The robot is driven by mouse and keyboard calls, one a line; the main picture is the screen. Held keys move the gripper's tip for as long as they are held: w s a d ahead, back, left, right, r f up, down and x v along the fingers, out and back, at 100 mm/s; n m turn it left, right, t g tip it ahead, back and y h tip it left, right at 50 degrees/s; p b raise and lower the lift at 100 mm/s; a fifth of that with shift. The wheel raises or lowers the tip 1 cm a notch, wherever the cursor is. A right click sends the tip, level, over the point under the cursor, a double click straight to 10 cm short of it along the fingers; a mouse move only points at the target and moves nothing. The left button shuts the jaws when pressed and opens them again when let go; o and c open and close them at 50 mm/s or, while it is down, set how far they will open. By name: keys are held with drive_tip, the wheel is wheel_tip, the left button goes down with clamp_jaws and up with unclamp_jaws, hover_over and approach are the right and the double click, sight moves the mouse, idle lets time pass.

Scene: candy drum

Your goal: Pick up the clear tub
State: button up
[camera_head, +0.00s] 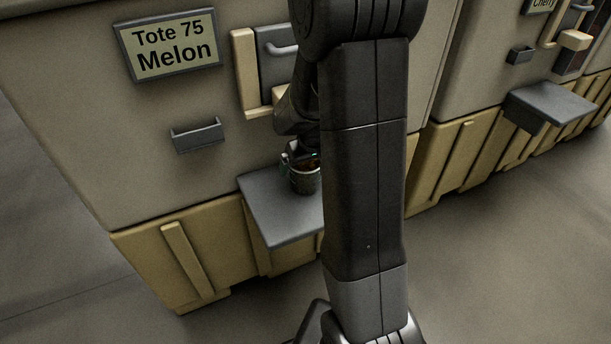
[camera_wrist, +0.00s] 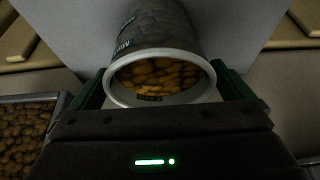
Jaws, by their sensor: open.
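The clear tub (camera_wrist: 160,66) shows in the wrist view, with a pale round rim and orange-brown candies inside. It stands on the grey shelf (camera_head: 262,210) below the Melon sign, and in the head view the tub (camera_head: 303,180) is partly hidden by my arm. My gripper (camera_wrist: 162,88) is open, with one green finger on each side of the tub near its rim. The fingers look close to the wall, but I cannot tell whether they touch it.
The Tote 75 Melon sign (camera_head: 170,47) and a small grey holder (camera_head: 197,135) are on the tote's front. A bin of candies (camera_wrist: 24,130) shows at the wrist view's left. Another tote with a grey shelf (camera_head: 550,102) stands to the right. Open floor lies in front.

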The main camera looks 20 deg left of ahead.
drive_tip(key=shift+w+a+f, duration=0.1)
drive_tip(key=shift+a+f, duration=0.05)
drive_tip(key=shift+f, duration=0.25)
drive_tip(key=c, duration=1.3)
drive_tip(key=shift+r, duration=0.25)
